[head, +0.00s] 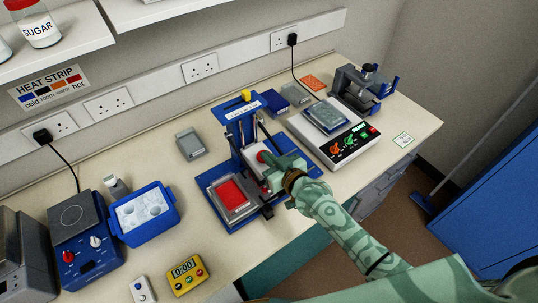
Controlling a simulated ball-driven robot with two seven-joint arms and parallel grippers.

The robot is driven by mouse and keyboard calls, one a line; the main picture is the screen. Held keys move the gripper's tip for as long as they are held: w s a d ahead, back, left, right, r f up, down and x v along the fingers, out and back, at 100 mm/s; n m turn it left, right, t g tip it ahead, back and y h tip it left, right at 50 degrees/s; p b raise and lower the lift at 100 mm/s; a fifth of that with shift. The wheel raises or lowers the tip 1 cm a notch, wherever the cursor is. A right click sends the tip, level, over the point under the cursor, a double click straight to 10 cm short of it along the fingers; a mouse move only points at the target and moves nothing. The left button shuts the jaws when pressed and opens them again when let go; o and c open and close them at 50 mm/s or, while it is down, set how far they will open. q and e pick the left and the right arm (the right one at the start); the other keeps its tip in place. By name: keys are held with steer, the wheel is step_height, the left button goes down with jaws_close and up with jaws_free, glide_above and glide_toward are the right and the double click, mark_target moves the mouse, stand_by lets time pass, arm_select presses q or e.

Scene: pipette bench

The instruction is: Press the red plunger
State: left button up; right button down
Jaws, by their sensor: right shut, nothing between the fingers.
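The red plunger (262,157) shows as a small round red knob on a blue bench device (240,131) with a yellow top piece, near the middle of the bench. My right gripper (270,165) is shut and empty. It is right at the plunger, on its near right side, and covers part of the device; I cannot tell if it touches the plunger. A red block (231,194) lies in a grey tray on the device's blue base, left of the gripper. My left gripper is not in view.
A blue ice box (145,215), a hot plate (82,262) and a yellow timer (187,274) stand left. A grey plate (190,144) lies behind the device. A control-panel instrument (345,146) stands to the right. Bare bench shows in front.

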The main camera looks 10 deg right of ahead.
steer(key=shift+s+f, duration=0.1)
steer(key=shift+f, duration=0.05)
steer(key=shift+r+p, duration=0.55)
step_height(320, 180, up, 3)
steer(key=p, duration=0.3)
steer(key=shift+r, duration=0.2)
steer(key=v, duration=1)
steer(key=shift+f+p, duration=0.15)
steer(key=shift+p, duration=0.2)
